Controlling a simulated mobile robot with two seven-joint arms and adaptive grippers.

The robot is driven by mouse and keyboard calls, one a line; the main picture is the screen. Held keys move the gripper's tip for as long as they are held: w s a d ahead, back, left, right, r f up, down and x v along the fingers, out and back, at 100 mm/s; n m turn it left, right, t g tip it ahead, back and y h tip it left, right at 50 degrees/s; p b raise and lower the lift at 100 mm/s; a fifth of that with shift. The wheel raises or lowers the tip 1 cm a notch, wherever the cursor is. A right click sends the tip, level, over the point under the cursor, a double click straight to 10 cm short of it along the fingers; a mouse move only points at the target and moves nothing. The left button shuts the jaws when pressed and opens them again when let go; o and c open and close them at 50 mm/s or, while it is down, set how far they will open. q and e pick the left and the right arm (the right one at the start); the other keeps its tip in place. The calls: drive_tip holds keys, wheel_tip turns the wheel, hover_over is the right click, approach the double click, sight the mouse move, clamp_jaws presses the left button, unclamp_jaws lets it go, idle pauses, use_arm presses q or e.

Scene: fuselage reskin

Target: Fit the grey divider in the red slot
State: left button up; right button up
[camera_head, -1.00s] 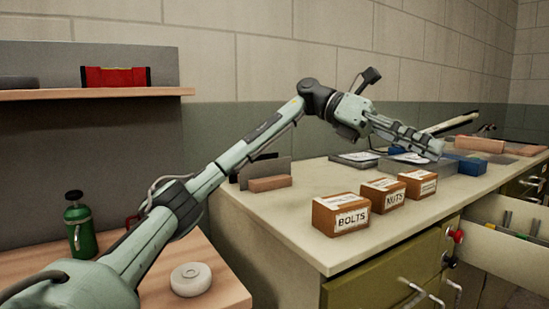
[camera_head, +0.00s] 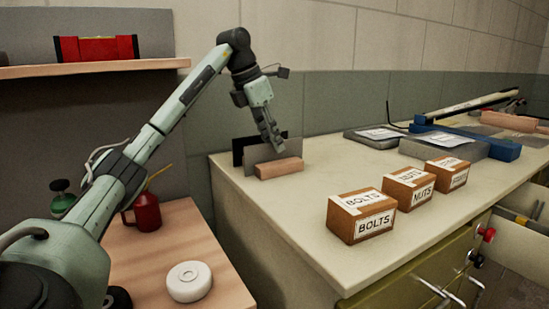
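I cannot make out a red slot; an open drawer (camera_head: 520,221) with small dividers shows only partly at the right edge. My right gripper is not in view.
Three label-bearing boxes, including BOLTS (camera_head: 361,215) and NUTS (camera_head: 408,187), stand on the counter (camera_head: 303,212). Grey trays and a blue piece (camera_head: 468,139) lie further back. A red can (camera_head: 147,212) and white roll (camera_head: 188,281) are on the lower wooden bench (camera_head: 211,259).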

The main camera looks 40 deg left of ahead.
use_arm(q)
drive_tip(key=shift+x, duration=1)
clamp_jaws()
drive_tip(key=shift+r, duration=0.1)
